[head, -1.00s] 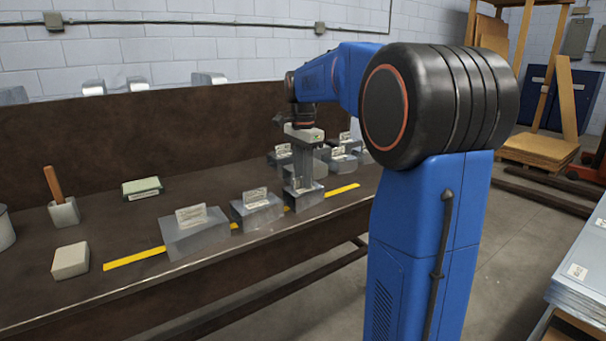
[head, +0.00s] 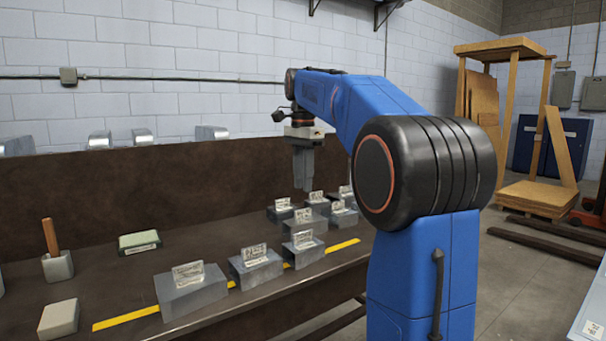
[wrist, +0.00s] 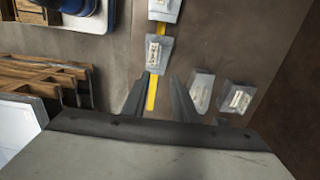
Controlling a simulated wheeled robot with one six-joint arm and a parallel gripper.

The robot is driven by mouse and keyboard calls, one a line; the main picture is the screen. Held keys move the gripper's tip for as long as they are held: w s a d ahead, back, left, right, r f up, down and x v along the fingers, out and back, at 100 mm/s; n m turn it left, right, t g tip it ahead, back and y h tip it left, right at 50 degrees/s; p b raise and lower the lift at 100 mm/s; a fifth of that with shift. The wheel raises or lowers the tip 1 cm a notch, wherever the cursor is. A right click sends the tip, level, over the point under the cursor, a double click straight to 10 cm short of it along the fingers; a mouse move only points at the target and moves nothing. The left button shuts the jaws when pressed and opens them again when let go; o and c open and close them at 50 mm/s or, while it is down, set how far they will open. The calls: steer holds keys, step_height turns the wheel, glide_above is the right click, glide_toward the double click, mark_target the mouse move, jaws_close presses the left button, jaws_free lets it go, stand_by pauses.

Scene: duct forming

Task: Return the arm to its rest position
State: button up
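My gripper (head: 303,168) hangs pointing down above the bench, clear of the labelled grey blocks beneath it. In the wrist view my gripper (wrist: 160,88) shows two dark fingers spread apart with nothing between them. My blue arm is bent over from the right. A labelled grey block (head: 303,250) stands at the right end of the front row, below the gripper. The same row shows in the wrist view, where one grey block (wrist: 158,55) lies just beyond the fingertips.
A yellow strip (head: 130,318) runs along the bench (head: 110,225). Further labelled blocks (head: 281,211) stand at the back right. A green-topped box (head: 139,241), a pale block (head: 59,318) and a cup with a wooden handle (head: 57,266) are at left. A wooden rack (head: 535,195) stands beyond.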

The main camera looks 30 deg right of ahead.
steer(key=s+a+f+n+t, duration=0.1)
steer(key=s+a+f+n, duration=0.4)
steer(key=s, duration=0.3)
steer(key=s+a+f+n+t, duration=0.2)
steer(key=s+a+f+n, duration=0.3)
steer(key=s, duration=0.3)
steer(key=s+a+f+n+t, duration=0.1)
steer(key=s+a+f+n, duration=0.2)
steer(key=s+f, duration=0.4)
steer(key=s+a+f+n, duration=0.2)
steer(key=s+f+n, duration=0.2)
steer(key=s+f, duration=0.3)
step_height(320, 180, down, 4)
steer(key=shift+a+f+n+t, duration=0.2)
steer(key=shift+a+n+t, duration=0.1)
steer(key=shift+a+t, duration=0.1)
